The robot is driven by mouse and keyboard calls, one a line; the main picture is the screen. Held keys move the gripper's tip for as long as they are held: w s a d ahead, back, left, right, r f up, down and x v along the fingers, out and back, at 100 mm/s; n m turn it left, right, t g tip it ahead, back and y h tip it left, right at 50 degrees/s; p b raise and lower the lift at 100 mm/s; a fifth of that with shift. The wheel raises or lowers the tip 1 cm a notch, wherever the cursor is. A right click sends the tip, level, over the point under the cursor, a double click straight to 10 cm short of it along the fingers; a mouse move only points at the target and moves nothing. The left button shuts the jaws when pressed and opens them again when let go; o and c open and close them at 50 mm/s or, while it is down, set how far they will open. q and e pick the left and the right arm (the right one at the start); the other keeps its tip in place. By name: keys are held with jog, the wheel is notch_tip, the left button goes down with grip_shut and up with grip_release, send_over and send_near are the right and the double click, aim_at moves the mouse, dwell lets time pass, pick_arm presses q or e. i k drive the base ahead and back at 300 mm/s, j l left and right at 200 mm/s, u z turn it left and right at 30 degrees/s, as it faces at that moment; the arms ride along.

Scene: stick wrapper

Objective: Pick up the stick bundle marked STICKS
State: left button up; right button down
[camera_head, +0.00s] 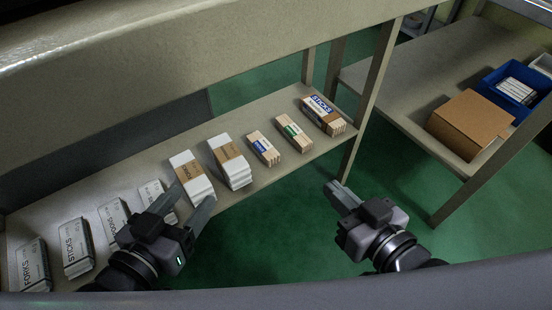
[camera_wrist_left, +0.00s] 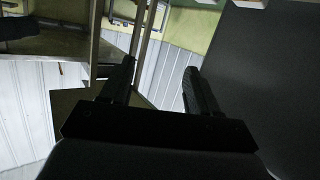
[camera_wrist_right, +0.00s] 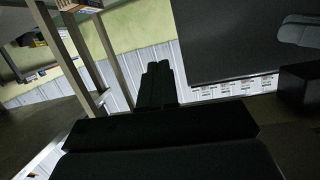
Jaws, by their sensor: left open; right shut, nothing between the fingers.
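A bundle of wooden sticks with a blue label reading STICKS (camera_head: 323,112) lies at the far right end of the shelf in the head view. A white pack also marked STICKS (camera_head: 76,246) lies near the shelf's left end. My left gripper (camera_head: 188,202) is open and empty, over the shelf's front edge near the white packs with brown bands. Its parted fingers show in the left wrist view (camera_wrist_left: 160,85). My right gripper (camera_head: 340,194) is shut and empty, in front of the shelf's right end and apart from the bundle. Its closed fingers show in the right wrist view (camera_wrist_right: 157,82).
Two smaller stick bundles, one with a blue label (camera_head: 264,148) and one with a green label (camera_head: 293,134), lie left of the far bundle. A FORKS pack (camera_head: 33,267) is at far left. A shelf post (camera_head: 370,95) stands right of the bundle. A beam overhangs the shelf.

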aim_at(266, 151)
jog(key=k+l, duration=0.1)
jog(key=l, duration=1.05)
jog(key=k+l, duration=0.1)
jog(key=l, duration=1.1)
jog(key=i+j, duration=0.15)
jog(key=j, duration=0.15)
jog(key=i+j, duration=0.1)
jog(key=j, duration=0.2)
jog(key=i+z, duration=0.05)
